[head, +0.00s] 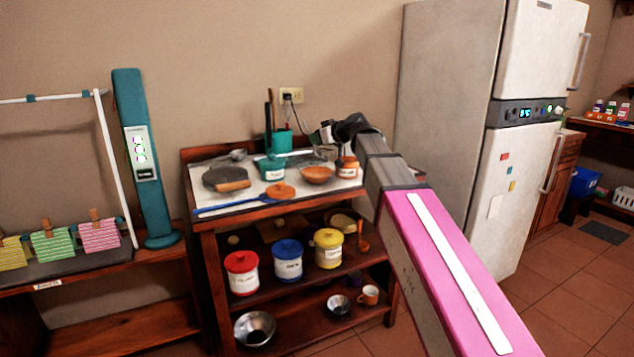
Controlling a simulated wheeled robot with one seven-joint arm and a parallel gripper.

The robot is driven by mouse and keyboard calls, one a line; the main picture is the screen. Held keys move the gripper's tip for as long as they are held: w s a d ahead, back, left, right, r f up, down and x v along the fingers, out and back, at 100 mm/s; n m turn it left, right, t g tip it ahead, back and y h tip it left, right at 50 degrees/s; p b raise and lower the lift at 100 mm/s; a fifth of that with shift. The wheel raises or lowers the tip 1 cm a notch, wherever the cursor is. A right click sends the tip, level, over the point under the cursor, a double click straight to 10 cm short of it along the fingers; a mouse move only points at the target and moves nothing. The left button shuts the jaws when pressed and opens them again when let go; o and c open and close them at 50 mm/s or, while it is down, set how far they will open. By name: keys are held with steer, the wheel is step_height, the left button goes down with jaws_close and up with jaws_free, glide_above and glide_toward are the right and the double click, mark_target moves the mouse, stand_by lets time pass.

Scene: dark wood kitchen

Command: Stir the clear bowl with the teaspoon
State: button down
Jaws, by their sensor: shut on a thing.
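My gripper (328,134) is over the back right of the white-topped shelf table (230,181), its fingers pointing left and down. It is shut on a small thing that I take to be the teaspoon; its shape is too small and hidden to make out. A pale, see-through shape (326,153) just below the gripper may be the clear bowl. I cannot tell whether the held thing is inside it or touching it.
An orange bowl (317,175), a teal pot (271,169), an orange-lidded jar (347,167) and a dark pan (226,179) crowd the tabletop. A blue-handled orange utensil (280,191) lies in front. Canisters stand below. The fridge (450,110) is at right.

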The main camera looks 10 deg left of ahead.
steer(key=shift+r, duration=0.1)
steer(key=shift+r, duration=1.9)
